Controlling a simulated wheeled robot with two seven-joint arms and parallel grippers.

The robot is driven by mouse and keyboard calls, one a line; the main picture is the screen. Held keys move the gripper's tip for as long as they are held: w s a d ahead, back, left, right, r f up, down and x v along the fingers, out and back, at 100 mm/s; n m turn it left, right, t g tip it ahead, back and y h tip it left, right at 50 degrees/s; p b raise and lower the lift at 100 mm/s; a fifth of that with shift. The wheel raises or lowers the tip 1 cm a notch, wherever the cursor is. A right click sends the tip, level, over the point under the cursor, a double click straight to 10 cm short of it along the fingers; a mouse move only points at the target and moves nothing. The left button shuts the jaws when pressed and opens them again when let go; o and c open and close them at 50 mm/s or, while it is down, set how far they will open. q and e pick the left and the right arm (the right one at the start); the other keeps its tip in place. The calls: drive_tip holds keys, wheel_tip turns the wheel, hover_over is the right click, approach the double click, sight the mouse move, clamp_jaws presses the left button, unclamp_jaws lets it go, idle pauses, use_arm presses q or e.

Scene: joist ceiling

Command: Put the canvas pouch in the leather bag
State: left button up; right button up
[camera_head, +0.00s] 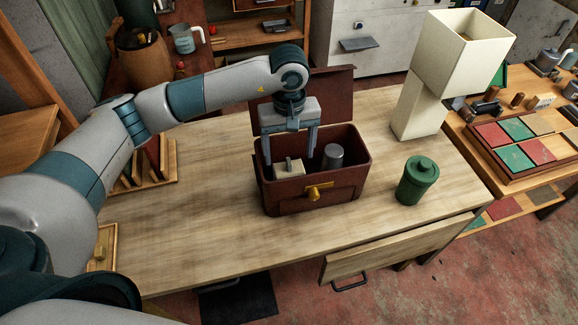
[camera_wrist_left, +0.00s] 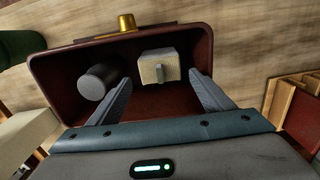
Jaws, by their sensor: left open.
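The brown leather bag (camera_head: 316,199) stands open on the wooden table, its lid raised behind it and a brass clasp on its front. Inside it lies a cream block-like item with a small grey tab, likely the canvas pouch (camera_head: 289,169); it also shows in the left wrist view (camera_wrist_left: 158,66). My left gripper (camera_head: 290,158) is open, its fingers reaching down into the bag. In the left wrist view the pouch lies beyond and between the fingertips, apart from them. A grey cylinder (camera_head: 333,156) is in the bag, to the right of the pouch. My right gripper is not in view.
A green lidded canister (camera_head: 417,181) stands right of the bag. A cream lamp-like object (camera_head: 420,107) stands behind it. A wooden rack (camera_head: 146,165) is at the table's left.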

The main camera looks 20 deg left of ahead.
use_arm(q)
wheel_tip(320, 180, up, 2)
drive_tip(key=shift+r+b, duration=0.2)
drive_tip(key=shift+b, duration=0.2)
drive_tip(key=shift+r, duration=0.8)
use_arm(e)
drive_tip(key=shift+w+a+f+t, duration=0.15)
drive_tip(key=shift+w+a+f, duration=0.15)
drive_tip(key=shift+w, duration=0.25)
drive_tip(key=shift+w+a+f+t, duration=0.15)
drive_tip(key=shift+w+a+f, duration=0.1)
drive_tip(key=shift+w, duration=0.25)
